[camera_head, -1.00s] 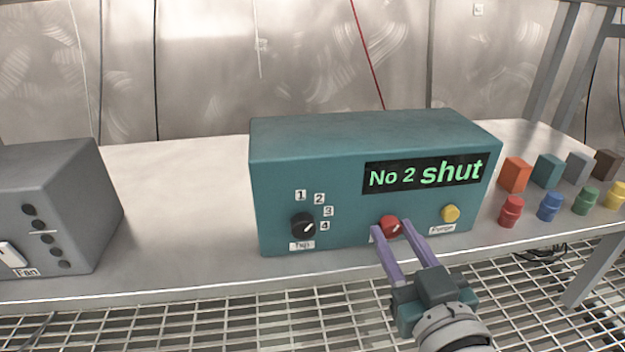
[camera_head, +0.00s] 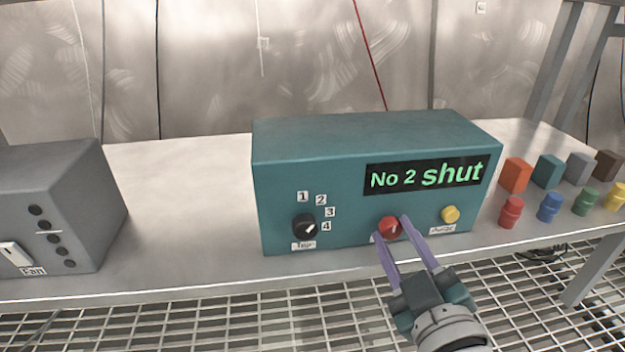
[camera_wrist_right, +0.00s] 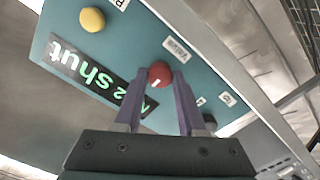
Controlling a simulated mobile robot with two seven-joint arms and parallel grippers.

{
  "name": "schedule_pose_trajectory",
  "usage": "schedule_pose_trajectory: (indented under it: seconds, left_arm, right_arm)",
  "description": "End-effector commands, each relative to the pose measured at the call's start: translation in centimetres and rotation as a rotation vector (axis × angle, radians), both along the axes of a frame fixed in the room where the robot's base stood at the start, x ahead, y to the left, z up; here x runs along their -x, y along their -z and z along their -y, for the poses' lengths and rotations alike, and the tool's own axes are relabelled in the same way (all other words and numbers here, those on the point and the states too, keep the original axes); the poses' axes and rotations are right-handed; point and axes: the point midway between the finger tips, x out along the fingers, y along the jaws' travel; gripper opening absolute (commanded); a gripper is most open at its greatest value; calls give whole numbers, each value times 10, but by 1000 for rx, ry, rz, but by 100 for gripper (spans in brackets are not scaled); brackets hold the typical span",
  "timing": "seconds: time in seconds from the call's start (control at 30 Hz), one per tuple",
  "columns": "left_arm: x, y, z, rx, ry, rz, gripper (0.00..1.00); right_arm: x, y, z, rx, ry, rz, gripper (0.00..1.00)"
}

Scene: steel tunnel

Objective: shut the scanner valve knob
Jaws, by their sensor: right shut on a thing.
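The teal scanner box (camera_head: 330,150) stands on the bench, and its display (camera_head: 425,176) reads "No 2 shut" in green. A round red knob (camera_head: 388,227) with a white pointer mark sits low on its front, and it also shows in the right wrist view (camera_wrist_right: 159,73). My right gripper (camera_head: 393,228) has its two purple fingers on either side of the red knob, shut on it. The label under the knob is partly covered by a finger in the head view. A black selector knob (camera_head: 305,226) marked 1 to 4 is at left, its pointer towards 4. My left gripper is out of view.
A yellow button (camera_head: 450,214) is right of the red knob. A grey fan box (camera_head: 60,205) stands at left. Several coloured blocks and small pots, such as a red pot (camera_head: 511,212), stand at right. The bench between the boxes is clear.

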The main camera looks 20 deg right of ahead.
Motion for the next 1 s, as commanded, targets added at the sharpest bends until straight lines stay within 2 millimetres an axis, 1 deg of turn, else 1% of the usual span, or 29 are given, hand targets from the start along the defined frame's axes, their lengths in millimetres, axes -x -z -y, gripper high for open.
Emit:
schedule_pose_trajectory:
  seconds: [0.3,0.33,0.57,0.83,0.93,1.0]
  left_arm:
    - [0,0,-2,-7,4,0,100]
    - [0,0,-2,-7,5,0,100]
    - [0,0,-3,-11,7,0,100]
    - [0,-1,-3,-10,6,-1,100]
    - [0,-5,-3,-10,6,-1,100]
    - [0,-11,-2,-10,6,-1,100]
  right_arm:
    - [-1,-2,0,4,-1,4,0]
    - [-1,-2,0,4,-1,4,42]
    - [0,-1,0,1,0,2,68]
    - [1,0,0,1,0,0,69]
    - [10,-1,-2,0,-1,-3,69]
    - [21,-2,-5,-1,0,-4,69]
